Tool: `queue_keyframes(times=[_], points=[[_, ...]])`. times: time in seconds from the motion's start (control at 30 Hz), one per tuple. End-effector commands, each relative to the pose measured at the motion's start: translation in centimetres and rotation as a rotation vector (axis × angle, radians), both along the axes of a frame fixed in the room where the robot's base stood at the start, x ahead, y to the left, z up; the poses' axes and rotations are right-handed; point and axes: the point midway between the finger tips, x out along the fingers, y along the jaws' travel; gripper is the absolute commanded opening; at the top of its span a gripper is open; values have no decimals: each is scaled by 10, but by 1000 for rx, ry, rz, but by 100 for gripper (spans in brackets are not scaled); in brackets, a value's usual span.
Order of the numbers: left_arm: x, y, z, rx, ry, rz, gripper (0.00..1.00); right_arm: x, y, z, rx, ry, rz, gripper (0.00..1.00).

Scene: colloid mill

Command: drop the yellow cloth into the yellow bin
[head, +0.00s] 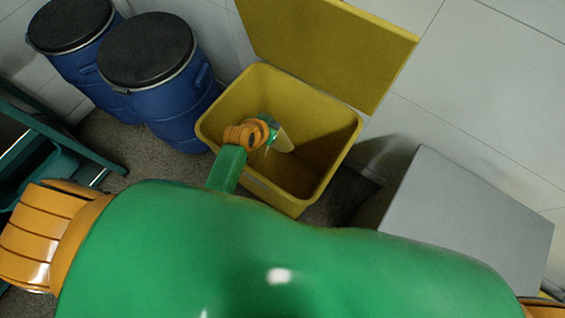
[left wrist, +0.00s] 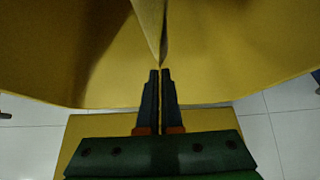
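The yellow bin (head: 322,125) stands open with its lid (head: 330,45) swung up behind it. My left gripper (head: 275,131) is over the bin's opening, pointing into it. In the left wrist view, the gripper's fingers (left wrist: 160,78) are nearly together, with the yellow cloth (left wrist: 153,25) pinched at their tips. The cloth also shows in the head view as a small pale piece (head: 284,142) beyond the gripper, inside the bin's outline. The bin's yellow inside (left wrist: 235,55) fills most of the left wrist view. My right gripper is not in view.
Two blue drums (head: 170,110) with black lids stand left of the bin. A grey box-like block (head: 470,215) stands to its right. A teal frame (head: 60,135) is at the left edge.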

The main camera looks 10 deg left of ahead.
Motion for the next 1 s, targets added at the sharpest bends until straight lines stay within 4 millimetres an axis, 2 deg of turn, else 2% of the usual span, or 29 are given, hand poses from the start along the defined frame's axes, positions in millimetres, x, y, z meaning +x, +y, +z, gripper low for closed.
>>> queue_keyframes(times=[0.1, 0.23, 0.47, 0.6, 0.83, 0.9, 0.93, 1.0], points=[[0, 0, 2, 0, 0, 0, 0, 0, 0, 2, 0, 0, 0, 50], [0, 0, 2, 0, 0, 0, 37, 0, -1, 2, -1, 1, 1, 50], [0, 0, 2, -1, 0, 1, 37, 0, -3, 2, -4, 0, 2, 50], [0, 0, 2, -1, 0, 1, 75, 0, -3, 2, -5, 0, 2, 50], [0, 0, 2, -1, 0, 1, 75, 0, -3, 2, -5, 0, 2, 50], [0, 0, 2, -1, 0, 1, 94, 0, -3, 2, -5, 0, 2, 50], [0, 0, 2, -1, 0, 1, 100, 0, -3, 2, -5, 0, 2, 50], [0, 0, 2, -1, 0, 1, 100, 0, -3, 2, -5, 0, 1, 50]])
